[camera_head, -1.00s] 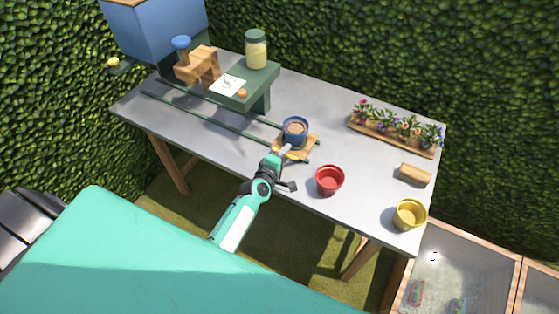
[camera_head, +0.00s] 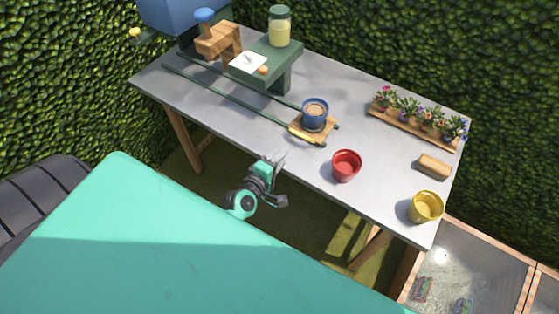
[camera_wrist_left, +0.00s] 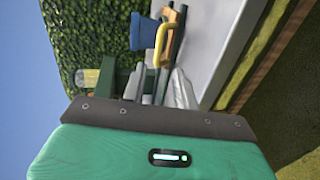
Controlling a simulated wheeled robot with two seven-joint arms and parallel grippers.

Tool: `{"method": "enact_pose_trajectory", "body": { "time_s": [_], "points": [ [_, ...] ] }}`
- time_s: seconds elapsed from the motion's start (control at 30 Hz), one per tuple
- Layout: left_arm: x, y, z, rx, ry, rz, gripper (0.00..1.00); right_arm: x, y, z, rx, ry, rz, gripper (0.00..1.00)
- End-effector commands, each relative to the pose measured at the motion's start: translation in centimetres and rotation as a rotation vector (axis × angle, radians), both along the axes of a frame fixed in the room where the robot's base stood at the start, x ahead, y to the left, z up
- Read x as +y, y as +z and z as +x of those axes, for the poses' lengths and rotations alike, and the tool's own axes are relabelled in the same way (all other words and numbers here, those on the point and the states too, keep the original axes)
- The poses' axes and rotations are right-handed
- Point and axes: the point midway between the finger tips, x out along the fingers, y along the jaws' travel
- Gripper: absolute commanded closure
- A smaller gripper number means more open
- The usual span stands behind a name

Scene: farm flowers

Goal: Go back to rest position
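My left gripper (camera_head: 277,160) hangs in front of the table's near edge, clear of the pots. It is empty; in the left wrist view its two grey fingers (camera_wrist_left: 160,88) stand apart with a gap between them. The blue pot (camera_head: 315,112), filled with brown soil, stands upright on a small wooden carriage (camera_head: 299,130) on the green rails. The blue pot also shows ahead of the fingers in the left wrist view (camera_wrist_left: 143,32). My right gripper is not in view.
A red pot (camera_head: 346,165) and a yellow pot (camera_head: 426,207) stand near the table's (camera_head: 240,118) front edge. A flower planter (camera_head: 412,128) and a wooden block (camera_head: 434,166) are at right. A green stand (camera_head: 285,70) bears a jar (camera_head: 279,26). Hedges rise behind.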

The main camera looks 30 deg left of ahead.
Motion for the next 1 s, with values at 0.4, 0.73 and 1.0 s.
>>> {"method": "enact_pose_trajectory", "body": {
  "time_s": [0.4,0.73,1.0],
  "points": [
    [0.0,0.0,-0.1,0.000,0.000,0.000,0.70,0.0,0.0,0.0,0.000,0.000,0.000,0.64],
    [-1.8,0.4,-1.3,0.053,-0.129,0.145,0.70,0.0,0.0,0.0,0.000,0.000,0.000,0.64],
    [-5.5,0.5,-7.9,0.264,-0.567,0.679,0.70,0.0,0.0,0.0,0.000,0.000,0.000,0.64]
  ]
}}
